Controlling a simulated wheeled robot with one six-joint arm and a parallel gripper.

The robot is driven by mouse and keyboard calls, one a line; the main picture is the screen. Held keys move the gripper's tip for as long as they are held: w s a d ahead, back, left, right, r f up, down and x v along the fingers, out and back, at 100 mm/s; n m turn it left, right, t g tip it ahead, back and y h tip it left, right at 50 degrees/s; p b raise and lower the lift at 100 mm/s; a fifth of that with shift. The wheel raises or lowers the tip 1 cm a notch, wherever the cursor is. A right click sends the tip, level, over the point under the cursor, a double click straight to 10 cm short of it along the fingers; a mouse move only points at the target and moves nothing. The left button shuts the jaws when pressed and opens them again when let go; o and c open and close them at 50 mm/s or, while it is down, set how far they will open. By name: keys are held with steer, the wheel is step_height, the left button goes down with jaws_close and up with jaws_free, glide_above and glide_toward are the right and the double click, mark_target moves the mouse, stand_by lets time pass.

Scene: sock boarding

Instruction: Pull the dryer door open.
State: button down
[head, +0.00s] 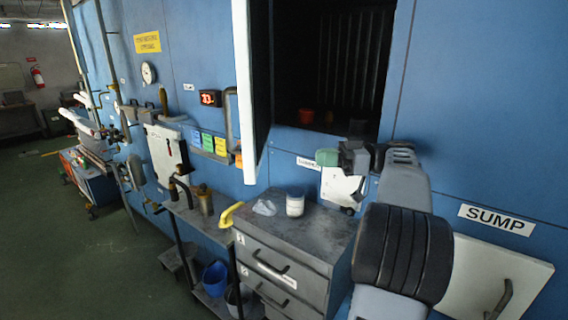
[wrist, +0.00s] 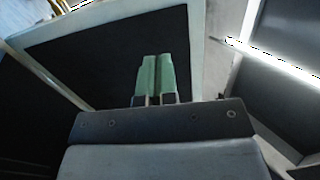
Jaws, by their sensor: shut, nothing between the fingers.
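The dryer door (head: 243,90) stands swung open on the left of the dark dryer opening (head: 335,65). I see its white edge nearly edge-on, with a dark inner face beside it. A grey curved bar (head: 230,112) shows just left of the door edge; I cannot tell if it is the door's handle. My gripper (head: 322,157) is in front of the wall below the opening, right of the door and apart from it. In the wrist view its green fingers (wrist: 157,62) are together and empty, pointing toward a dark panel (wrist: 110,55) with a pale frame, probably the door.
A white panel marked SUMP (head: 500,280) is at the lower right. Green floor (head: 90,240) is open at the left.

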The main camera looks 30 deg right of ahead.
mark_target(259, 156)
steer(key=p+x, duration=0.1)
steer(key=x, duration=0.2)
steer(key=p+x, duration=0.1)
steer(key=x, duration=0.3)
steer(key=p+x, duration=0.2)
steer(key=x, duration=0.2)
steer(key=shift+w+a+r, duration=0.15)
steer(key=shift+a+r, duration=0.05)
steer(key=shift+r, duration=0.2)
steer(key=shift+x, duration=0.85)
steer(key=shift+f, duration=0.1)
